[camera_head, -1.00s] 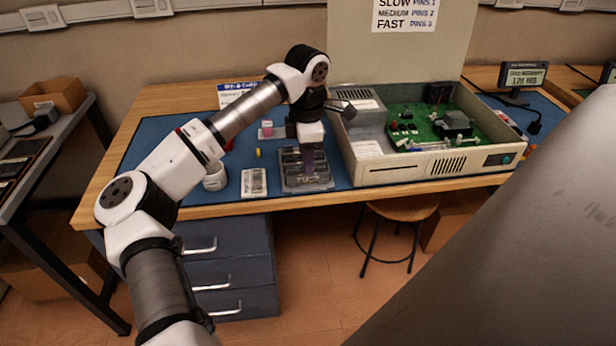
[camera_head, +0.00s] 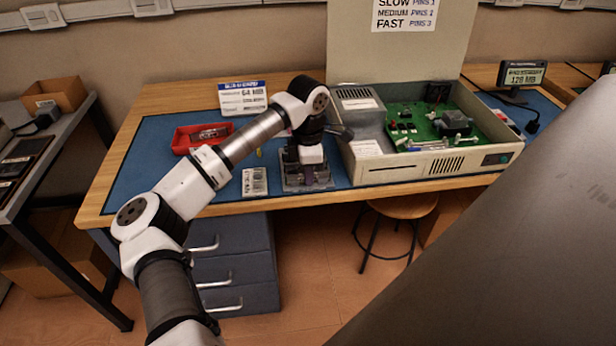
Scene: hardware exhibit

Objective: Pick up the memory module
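My gripper (camera_head: 308,182) points down into a grey, partly clear tray (camera_head: 290,187) on the blue mat, just left of the open computer case. Its fingertips are low in the tray, among or in front of the slots. Small dark parts that look like memory modules stand in this tray, but my gripper covers most of them. I cannot make out a single module clearly, or whether the fingers touch or hold one.
The open beige computer case (camera_head: 430,165) with a green board stands close on the right. A white labelled pack (camera_head: 255,182) lies left of the tray. A red bin (camera_head: 190,140) and a sign (camera_head: 243,98) stand farther back left. A small display (camera_head: 523,75) is at the right.

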